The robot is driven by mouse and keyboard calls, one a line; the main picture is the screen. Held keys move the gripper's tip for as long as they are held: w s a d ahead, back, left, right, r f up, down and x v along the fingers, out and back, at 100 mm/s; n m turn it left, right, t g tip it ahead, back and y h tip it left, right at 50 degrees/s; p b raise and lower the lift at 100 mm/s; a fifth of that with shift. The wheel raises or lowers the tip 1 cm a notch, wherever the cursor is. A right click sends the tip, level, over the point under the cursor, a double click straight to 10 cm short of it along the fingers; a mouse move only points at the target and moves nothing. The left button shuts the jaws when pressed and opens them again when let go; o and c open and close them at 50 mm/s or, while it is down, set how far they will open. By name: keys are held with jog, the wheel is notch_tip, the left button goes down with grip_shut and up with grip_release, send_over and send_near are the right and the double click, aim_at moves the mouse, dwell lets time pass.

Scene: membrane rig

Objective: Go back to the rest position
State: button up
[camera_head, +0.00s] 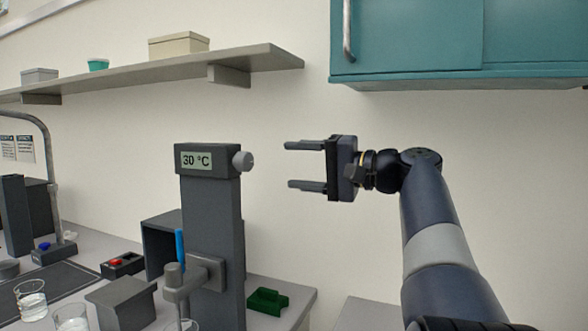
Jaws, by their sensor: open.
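My gripper (291,165) is open and empty, raised in front of the wall. Its two fingers point left, towards the grey knob (243,161) on the right side of the display head. A clear gap shows between the fingertips and the knob in the picture. The display (196,160) on the dark grey column (213,225) reads 30 °C. My arm comes up from the lower right and bends left at the wrist.
A shelf (250,60) with boxes is at the upper left, and a teal cabinet (410,40) hangs above my arm. On the bench stand glass beakers (31,303), a red-buttoned box (122,265) and a green block (267,301). Open air surrounds my gripper.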

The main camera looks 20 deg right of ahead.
aim_at(249, 162)
jog(key=shift+w+a, duration=0.1)
jog(key=p+x, duration=0.1)
jog(key=x, duration=0.9)
jog(key=shift+w+a, duration=0.25)
jog(key=shift+s, duration=0.1)
jog(key=shift+d, duration=0.1)
